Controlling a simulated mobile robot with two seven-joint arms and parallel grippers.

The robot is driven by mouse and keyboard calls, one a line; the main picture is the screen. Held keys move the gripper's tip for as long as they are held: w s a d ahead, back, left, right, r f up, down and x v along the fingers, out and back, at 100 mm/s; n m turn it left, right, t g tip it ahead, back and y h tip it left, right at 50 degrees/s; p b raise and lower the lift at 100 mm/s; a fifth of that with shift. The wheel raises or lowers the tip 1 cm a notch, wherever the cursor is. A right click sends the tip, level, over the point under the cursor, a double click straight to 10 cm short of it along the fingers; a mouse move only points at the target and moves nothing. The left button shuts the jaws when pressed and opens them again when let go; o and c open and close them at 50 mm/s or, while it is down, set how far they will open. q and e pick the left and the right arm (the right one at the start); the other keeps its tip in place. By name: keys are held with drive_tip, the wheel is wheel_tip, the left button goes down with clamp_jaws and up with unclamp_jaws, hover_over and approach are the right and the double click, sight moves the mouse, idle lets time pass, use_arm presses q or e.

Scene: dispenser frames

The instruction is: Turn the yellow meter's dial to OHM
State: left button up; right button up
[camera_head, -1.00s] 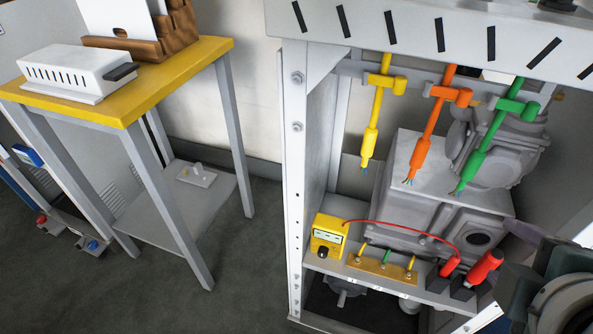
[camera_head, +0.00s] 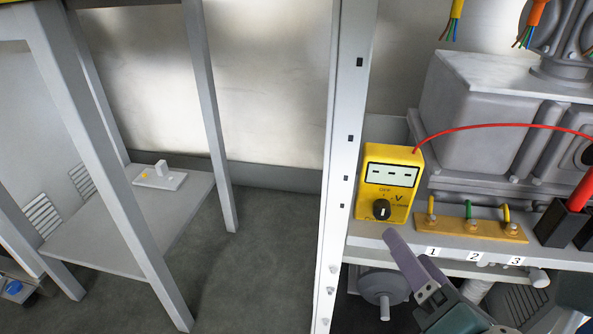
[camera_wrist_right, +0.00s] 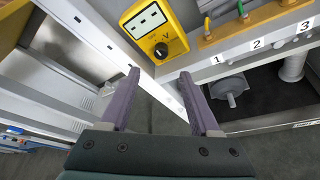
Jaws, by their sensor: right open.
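The yellow meter (camera_head: 391,160) stands upright on the shelf, with dashes on its pale display. Its black dial (camera_head: 381,209) is low on the front. The dial's light mark seems to point up, near the lettering OFF; a V is to its right, and smaller lettering is hard to read. My right gripper (camera_head: 408,248) is just below and in front of the meter, apart from it. In the wrist view its two purple fingers (camera_wrist_right: 159,74) are spread and empty, with the meter (camera_wrist_right: 150,28) and its dial (camera_wrist_right: 161,50) beyond the tips. My left gripper is not in view.
A white post (camera_head: 345,150) stands close left of the meter. Right of it is a terminal block (camera_head: 472,228) with yellow and green pins, above labels 1, 2, 3. A red wire (camera_head: 480,127) arcs from the meter to a red probe (camera_head: 582,190). A grey table (camera_head: 125,225) is left.

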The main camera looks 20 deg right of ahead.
sight(384, 214)
drive_tip(key=b+x, duration=0.2)
drive_tip(key=x, duration=0.7)
drive_tip(key=shift+w+d+f+b, duration=0.15)
drive_tip(key=shift+w+d+b, duration=0.1)
drive_tip(key=shift+w+b, duration=0.1)
drive_tip(key=shift+c, duration=0.3)
clamp_jaws()
